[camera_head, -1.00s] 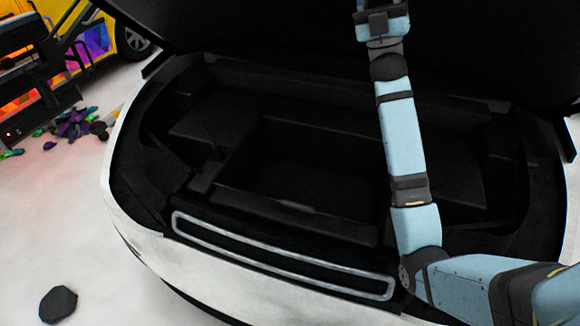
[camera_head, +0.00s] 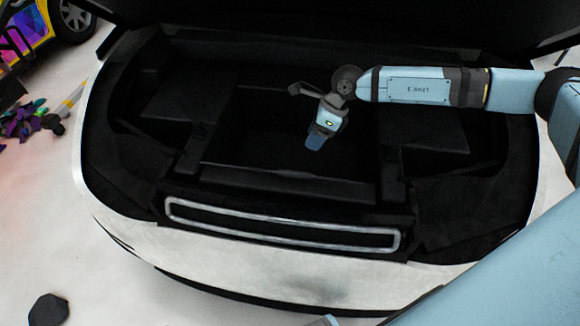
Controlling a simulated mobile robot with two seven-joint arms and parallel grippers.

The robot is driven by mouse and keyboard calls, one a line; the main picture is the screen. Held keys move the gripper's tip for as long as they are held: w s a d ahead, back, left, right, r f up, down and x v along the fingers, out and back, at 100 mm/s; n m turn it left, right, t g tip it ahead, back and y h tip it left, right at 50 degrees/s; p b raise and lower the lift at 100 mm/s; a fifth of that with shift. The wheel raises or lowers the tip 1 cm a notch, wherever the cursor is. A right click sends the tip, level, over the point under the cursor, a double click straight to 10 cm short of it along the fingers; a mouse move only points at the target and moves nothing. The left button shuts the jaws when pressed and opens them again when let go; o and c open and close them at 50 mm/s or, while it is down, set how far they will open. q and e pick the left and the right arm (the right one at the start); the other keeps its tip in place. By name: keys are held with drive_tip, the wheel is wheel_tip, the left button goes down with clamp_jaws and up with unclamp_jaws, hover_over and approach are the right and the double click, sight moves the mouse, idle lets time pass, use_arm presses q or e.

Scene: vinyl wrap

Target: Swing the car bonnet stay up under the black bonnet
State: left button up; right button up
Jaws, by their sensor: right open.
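The black bonnet (camera_head: 300,22) is raised and spans the top of the head view. Below it is the car's open, dark front bay (camera_head: 262,135). I cannot make out the stay against the black parts. My right arm comes in from the right over the bay, and my right gripper (camera_head: 316,138) hangs above the middle of the bay, pointing down. It is open, with nothing seen in it. It is below the bonnet and apart from it. My left gripper is out of view.
The car's white front (camera_head: 250,265) with a silver-framed grille (camera_head: 285,226) is nearest me. A dark stone-like lump (camera_head: 48,309) lies on the pale floor at lower left. A yellow vehicle (camera_head: 70,18) and a colourful pile (camera_head: 28,122) are at upper left.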

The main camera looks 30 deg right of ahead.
sight(279, 173)
drive_tip(key=x, duration=1.3)
drive_tip(key=shift+a+f, duration=0.15)
drive_tip(key=shift+a, duration=0.05)
clamp_jaws()
